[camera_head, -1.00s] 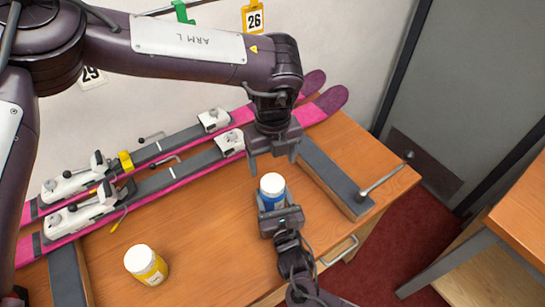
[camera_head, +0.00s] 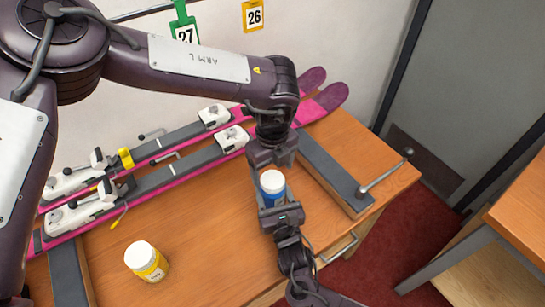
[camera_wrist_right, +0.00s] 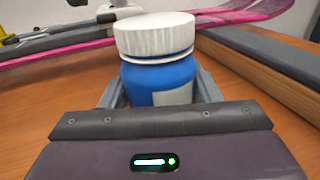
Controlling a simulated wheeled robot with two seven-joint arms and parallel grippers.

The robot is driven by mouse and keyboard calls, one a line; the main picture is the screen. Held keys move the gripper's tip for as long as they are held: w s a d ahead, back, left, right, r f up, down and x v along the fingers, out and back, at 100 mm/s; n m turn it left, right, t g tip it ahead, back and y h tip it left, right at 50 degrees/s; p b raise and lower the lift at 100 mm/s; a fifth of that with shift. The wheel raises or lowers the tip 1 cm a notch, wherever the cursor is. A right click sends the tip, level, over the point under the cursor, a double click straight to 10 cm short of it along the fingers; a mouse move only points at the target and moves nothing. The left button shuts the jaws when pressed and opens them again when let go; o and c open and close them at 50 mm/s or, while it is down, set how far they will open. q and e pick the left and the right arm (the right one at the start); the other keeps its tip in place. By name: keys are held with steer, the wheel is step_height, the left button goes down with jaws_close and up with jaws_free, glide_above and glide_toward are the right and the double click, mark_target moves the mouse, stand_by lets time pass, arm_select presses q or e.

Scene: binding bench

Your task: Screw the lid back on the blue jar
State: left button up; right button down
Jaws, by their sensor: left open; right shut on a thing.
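The blue jar (camera_head: 271,198) stands upright at the bench's front edge area, with a white lid (camera_head: 272,181) on top. My right gripper (camera_head: 276,207) is shut on the jar's body from the front. My left gripper (camera_head: 271,168) is open, just behind and above the lid; its fingertips are partly hidden and contact is unclear.
A yellow jar with a white lid (camera_head: 147,262) stands at the front left. Pink skis (camera_head: 180,170) with bindings lie along the back of the bench. A grey-topped block (camera_head: 335,175) with a metal lever is to the right. The bench middle is clear.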

mark_target(272, 179)
arm_select(q)
steer(key=shift+f, duration=1.65)
steer(key=c, duration=1)
steer(key=shift+c, duration=0.2)
steer(key=m, duration=0.8)
steer(key=o, duration=1.2)
steer(key=shift+c, duration=0.2)
steer(key=shift+r, duration=0.15)
